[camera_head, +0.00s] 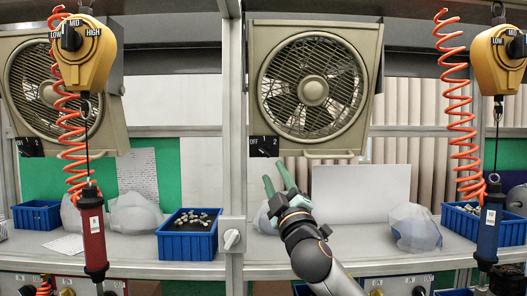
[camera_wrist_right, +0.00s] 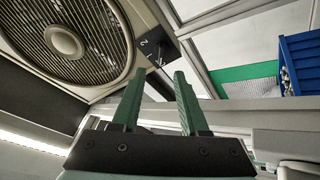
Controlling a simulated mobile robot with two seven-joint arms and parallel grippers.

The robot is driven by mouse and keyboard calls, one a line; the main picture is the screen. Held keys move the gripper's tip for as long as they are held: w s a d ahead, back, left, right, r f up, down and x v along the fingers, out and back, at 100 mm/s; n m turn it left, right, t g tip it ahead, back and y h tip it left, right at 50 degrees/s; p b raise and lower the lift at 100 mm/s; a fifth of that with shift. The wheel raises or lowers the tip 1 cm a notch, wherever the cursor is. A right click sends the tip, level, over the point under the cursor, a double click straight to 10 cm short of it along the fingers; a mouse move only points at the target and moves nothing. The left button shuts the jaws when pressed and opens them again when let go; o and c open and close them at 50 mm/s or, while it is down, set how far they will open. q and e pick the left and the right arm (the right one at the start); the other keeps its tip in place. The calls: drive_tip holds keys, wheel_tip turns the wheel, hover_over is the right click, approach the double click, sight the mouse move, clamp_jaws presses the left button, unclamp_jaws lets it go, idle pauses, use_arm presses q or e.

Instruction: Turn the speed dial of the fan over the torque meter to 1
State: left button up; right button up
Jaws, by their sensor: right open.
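The middle fan (camera_head: 312,88) is a beige box fan with a round grille, mounted above the bench. Its black speed dial (camera_head: 264,146) is at its lower left corner, with "OFF" and "2" readable beside it. The exact setting is too small to tell. My right gripper (camera_head: 274,172) is open and empty just below this dial, its green fingers pointing up and apart from it. In the right wrist view the dial (camera_wrist_right: 158,48) is beyond the gap between the fingertips (camera_wrist_right: 160,74). I cannot make out which item is the torque meter. My left gripper is not in view.
A second fan (camera_head: 48,85) with its own dial (camera_head: 29,147) is at the left. Red (camera_head: 93,232) and blue (camera_head: 488,228) hanging tools flank the area, with orange coiled hoses. A blue bin (camera_head: 187,245) and a wrapped part (camera_head: 415,228) stand on the bench. A post rises left of the dial.

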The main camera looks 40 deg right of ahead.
sight(264, 153)
drive_tip(key=p+x, duration=0.3)
drive_tip(key=x, duration=0.5)
drive_tip(key=shift+w+r, duration=0.1)
drive_tip(key=shift+w, duration=0.05)
drive_tip(key=shift+w+d+r, duration=0.1)
drive_tip(key=shift+w+d, duration=0.1)
drive_tip(key=shift+w, duration=0.15)
clamp_jaws()
